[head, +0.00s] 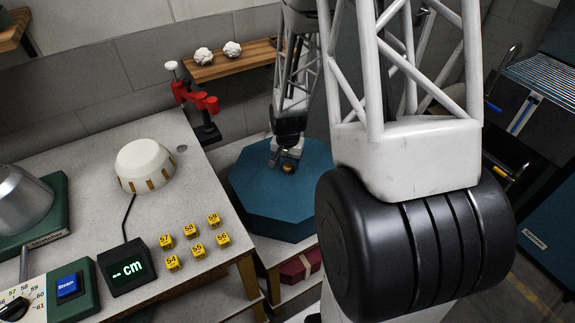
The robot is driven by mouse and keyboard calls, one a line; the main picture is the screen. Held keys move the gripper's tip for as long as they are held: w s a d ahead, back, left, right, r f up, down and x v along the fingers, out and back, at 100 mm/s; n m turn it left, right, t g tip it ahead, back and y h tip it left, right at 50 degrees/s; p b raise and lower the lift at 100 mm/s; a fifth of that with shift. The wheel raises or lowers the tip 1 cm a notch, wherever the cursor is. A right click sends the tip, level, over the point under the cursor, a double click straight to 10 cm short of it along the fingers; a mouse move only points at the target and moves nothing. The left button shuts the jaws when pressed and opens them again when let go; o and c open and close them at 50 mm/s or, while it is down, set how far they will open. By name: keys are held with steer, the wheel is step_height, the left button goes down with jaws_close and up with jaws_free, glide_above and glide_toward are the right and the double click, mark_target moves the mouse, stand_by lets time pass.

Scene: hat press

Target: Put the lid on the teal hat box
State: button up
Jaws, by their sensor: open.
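A teal eight-sided hat box shape (258,198) stands right of the worktable, with a flat teal top and darker side walls. A small brass-coloured knob (289,167) shows on the top, so the upper face looks like the lid. I cannot make out a seam between lid and box. My gripper (286,158) is open and points down at the knob, its fingers close around or just above it. Whether they touch the knob is too small to tell. My large arm link hides the right edge of the teal shape.
The worktable (207,285) holds a white dome gauge (145,166), a cm display (127,267), several yellow number blocks (196,251) and a grey press at left. A red clamp (200,101) stands at its back edge. A dark red box (298,266) lies below the teal shape.

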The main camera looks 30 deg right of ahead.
steer(key=shift+r, duration=2.7)
steer(key=shift+s+a+r, duration=0.15)
steer(key=shift+a+r, duration=0.15)
steer(key=shift+r, duration=0.3)
steer(key=s+a+r+n+t, duration=0.1)
steer(key=s+a+r+n, duration=0.2)
steer(key=s+a+r, duration=0.2)
steer(key=s+a+r+n, duration=0.3)
steer(key=s+a+r, duration=0.3)
steer(key=s+r, duration=0.5)
steer(key=s+a+r+n+t, duration=0.1)
steer(key=s+a+r+n, duration=0.1)
steer(key=s+a+r, duration=0.4)
step_height(320, 180, up, 3)
steer(key=shift+s+r+n+t, duration=0.2)
steer(key=shift+s+n+t, duration=0.15)
steer(key=shift+s, duration=0.85)
